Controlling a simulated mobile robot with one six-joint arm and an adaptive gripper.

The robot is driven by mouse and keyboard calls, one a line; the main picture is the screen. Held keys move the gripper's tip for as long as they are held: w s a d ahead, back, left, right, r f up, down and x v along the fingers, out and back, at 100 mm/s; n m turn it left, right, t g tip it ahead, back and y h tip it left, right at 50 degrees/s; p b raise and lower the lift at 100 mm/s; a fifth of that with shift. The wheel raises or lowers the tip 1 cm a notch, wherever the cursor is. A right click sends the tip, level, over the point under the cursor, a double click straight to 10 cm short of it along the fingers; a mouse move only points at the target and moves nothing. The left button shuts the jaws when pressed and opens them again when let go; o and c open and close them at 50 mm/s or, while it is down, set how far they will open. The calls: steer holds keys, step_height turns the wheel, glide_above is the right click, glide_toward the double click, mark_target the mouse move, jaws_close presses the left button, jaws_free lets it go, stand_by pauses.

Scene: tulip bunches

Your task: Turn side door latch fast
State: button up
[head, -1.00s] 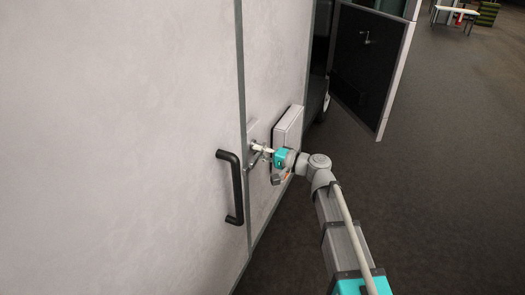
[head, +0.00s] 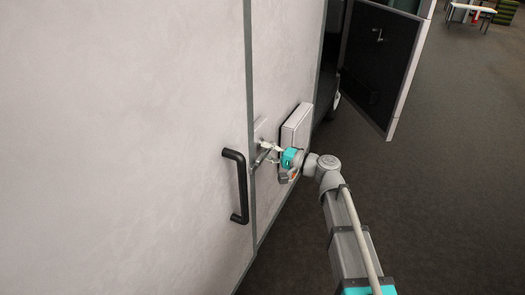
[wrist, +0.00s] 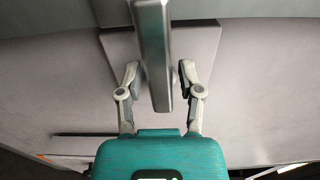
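The latch (head: 262,157) is a grey metal lever on the pale wall panel, just right of the dark vertical seam. In the wrist view its bar (wrist: 152,45) runs down from the top edge between my two fingers. My gripper (head: 272,154) is at the latch, coming from the right. In the wrist view my gripper (wrist: 158,76) has its fingers apart, one on each side of the bar, with a gap visible on the right. I cannot tell whether the left finger touches it. My gripper partly hides the latch in the head view.
A black pull handle (head: 239,187) is fixed on the panel left of the seam. A pale box (head: 298,128) juts from the wall just behind my gripper. A dark panel (head: 372,65) stands farther back. The floor (head: 455,150) on the right is clear.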

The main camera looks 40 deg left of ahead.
steer(key=shift+o, duration=0.4)
steer(key=shift+a, duration=0.1)
steer(key=shift+s, duration=0.1)
steer(key=v, duration=1.2)
stand_by(0.4)
